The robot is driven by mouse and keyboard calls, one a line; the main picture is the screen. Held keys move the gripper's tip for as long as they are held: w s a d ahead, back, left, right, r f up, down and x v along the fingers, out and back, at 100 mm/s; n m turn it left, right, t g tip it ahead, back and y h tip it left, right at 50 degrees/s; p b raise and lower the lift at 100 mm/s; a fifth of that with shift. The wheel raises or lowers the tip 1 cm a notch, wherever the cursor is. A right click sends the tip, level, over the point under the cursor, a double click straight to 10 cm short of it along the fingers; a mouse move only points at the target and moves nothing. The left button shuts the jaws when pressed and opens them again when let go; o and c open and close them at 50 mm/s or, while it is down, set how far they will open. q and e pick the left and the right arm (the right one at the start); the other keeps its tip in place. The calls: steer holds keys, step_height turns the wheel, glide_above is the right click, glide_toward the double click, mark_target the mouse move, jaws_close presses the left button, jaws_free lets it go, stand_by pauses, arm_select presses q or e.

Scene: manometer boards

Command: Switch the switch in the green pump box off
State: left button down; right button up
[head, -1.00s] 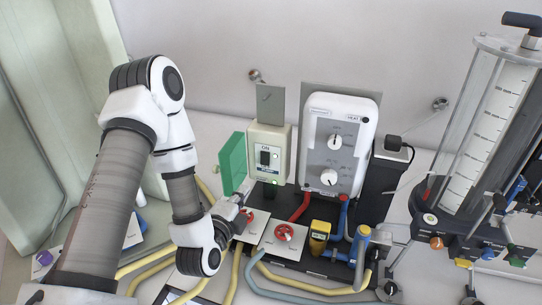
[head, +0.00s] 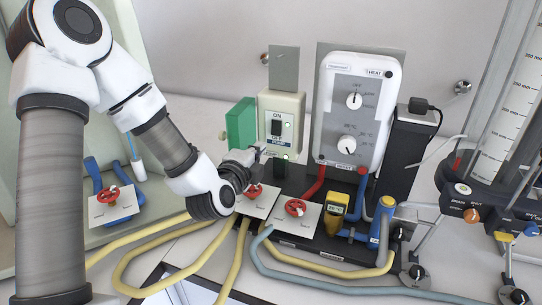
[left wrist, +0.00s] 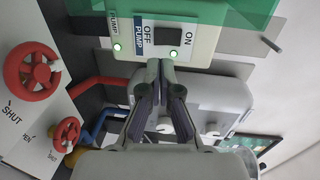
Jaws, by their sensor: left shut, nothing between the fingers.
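The pump box (head: 282,108) is a cream box with a black switch (head: 276,128) between the words ON and OFF PUMP; a green light glows beside the switch. Its translucent green cover (head: 241,124) stands open to the left. In the left wrist view the box (left wrist: 206,40) fills the top, with the black switch (left wrist: 170,36) and the green cover (left wrist: 262,12). My left gripper (head: 262,153) is shut and empty, its tips just below the box front; they also show in the wrist view (left wrist: 160,66). Whether they touch the box I cannot tell. My right gripper is not in view.
A white heater unit (head: 357,108) with two dials stands right of the box. Red valve wheels (head: 296,207), a yellow meter (head: 336,208) and yellow hoses (head: 150,268) lie below. A manometer board (head: 515,110) is at far right.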

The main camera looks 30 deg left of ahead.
mark_target(275, 133)
arm_select(q)
steer(key=p+x, duration=0.2)
steer(key=x, duration=0.6)
steer(key=shift+w+p, duration=0.1)
steer(key=shift+p, duration=0.25)
steer(key=shift+w+a, duration=0.15)
steer(key=shift+w, duration=0.15)
steer(key=shift+f, duration=0.1)
steer(key=shift+f+b, duration=0.2)
steer(key=shift+b, duration=0.25)
steer(key=shift+w+f+t+b, duration=0.2)
steer(key=shift+f+t+b, duration=0.1)
steer(key=shift+b, duration=0.4)
steer(key=shift+r+p, duration=0.4)
steer(key=shift+r, duration=0.05)
steer(key=shift+f, duration=0.1)
